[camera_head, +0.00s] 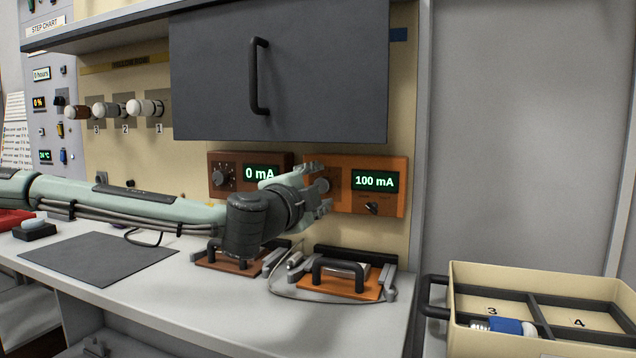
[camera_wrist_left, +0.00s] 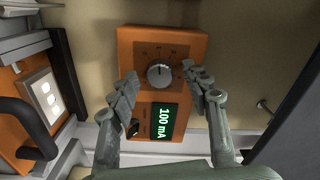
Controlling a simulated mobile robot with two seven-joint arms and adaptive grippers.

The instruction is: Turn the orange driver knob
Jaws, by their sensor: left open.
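The orange driver (camera_head: 395,163) is mounted on the wall panel, and its green display reads 100 mA. It fills the middle of the left wrist view (camera_wrist_left: 135,45), where its round grey knob (camera_wrist_left: 160,75) sits in a dial scale above the display. A small toggle switch (camera_head: 371,208) is below the display. My left gripper (camera_head: 325,190) is open in front of the driver's left part and partly hides the knob in the head view. In the wrist view its fingers (camera_wrist_left: 158,80) are on either side of the knob, apart from it. My right gripper is out of view.
A brown driver (camera_head: 225,160) reading 0 mA is to the left. A dark cabinet (camera_head: 280,70) with a handle hangs above. Two clamp fixtures, one orange (camera_head: 340,288), stand on the bench below. A cream crate (camera_head: 545,275) with a blue-collared bulb is at right.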

